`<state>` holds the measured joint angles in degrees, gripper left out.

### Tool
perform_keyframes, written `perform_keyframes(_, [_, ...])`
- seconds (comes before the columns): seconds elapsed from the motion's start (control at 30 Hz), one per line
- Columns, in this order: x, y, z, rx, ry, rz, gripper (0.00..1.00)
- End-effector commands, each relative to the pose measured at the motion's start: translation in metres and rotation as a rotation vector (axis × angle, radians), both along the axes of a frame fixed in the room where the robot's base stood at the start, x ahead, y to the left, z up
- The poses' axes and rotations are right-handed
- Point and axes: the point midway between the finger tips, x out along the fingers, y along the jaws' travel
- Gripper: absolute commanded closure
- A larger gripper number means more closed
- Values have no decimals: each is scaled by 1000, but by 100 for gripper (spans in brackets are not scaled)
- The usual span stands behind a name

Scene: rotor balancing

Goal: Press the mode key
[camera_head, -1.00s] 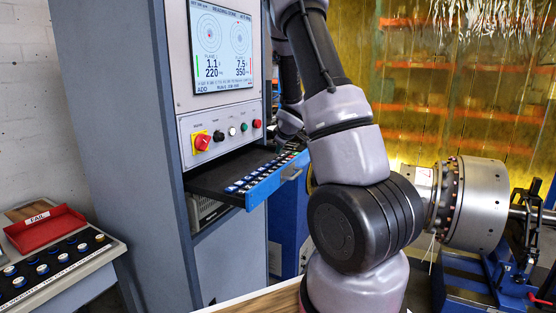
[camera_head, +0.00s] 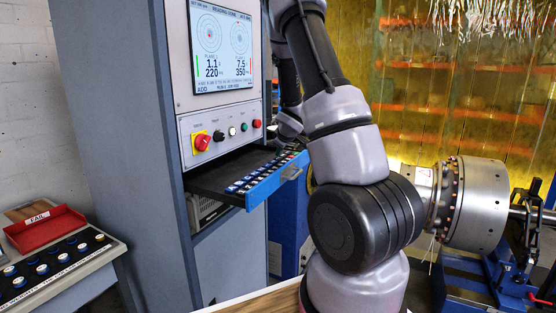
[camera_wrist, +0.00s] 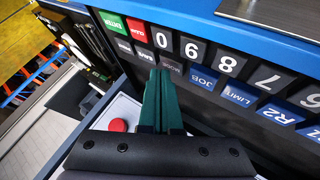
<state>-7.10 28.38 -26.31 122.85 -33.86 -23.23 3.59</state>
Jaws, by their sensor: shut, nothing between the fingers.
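In the wrist view, my gripper (camera_wrist: 160,72) is shut and empty, its green fingertips close over the lower row of keys. A dark key (camera_wrist: 172,68) with a small, unreadable label sits right at the tips and is partly covered. I cannot read which key says mode. Other dark keys (camera_wrist: 123,46) lie to the left, and blue JOB (camera_wrist: 203,78) and LIMIT (camera_wrist: 239,94) keys to the right. I cannot tell whether the tips touch a key. In the head view, the keyboard drawer (camera_head: 272,182) stands pulled out of the cabinet; my arm hides the fingertips.
The cabinet screen (camera_head: 222,45) shows readings and the word ADD. A red knob (camera_head: 202,142) and several buttons sit above the drawer. The green ENTER key (camera_wrist: 112,22) and number keys form the upper row. The rotor (camera_head: 480,205) stands at right; a red tray (camera_head: 45,228) at left.

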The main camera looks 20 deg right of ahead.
Motion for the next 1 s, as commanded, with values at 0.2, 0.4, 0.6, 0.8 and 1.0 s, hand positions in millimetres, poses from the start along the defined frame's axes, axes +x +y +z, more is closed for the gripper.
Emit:
perform_keyframes(0.2, [0, 0, -2, 0, 0, 0, 100])
perform_keyframes(0.4, [0, 0, -5, 0, 1, 1, 100])
perform_keyframes(0.6, [0, 0, -7, 0, 1, 0, 100])
perform_keyframes(0.8, [0, 0, -9, 0, 1, -1, 100])
perform_keyframes(1.0, [0, 0, -9, 1, 1, -1, 100])
